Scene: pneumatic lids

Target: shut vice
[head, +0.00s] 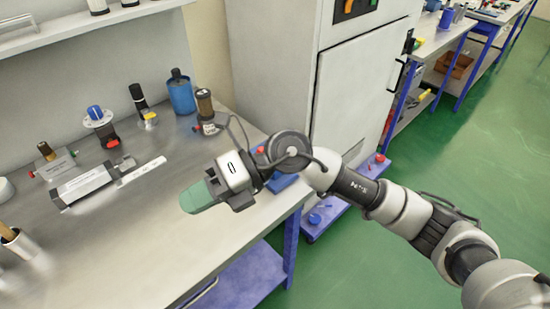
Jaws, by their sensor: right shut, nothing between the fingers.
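My right gripper (197,197) reaches in from the right over the front right part of the metal bench. Its green fingers are together with nothing between them. A blue part (284,182), possibly the vice, shows at the bench's right edge behind my right wrist. My arm hides most of it, so I cannot tell whether its jaws are open or shut. A long grey metal device (82,186) lies at the left of the bench, well apart from the gripper. My left gripper is out of view.
Several small fittings stand along the back of the bench (140,250), with a blue canister (181,93) and a brown-topped cylinder (205,104). A white cabinet (355,100) stands beyond the bench's right end. The bench's front middle is clear.

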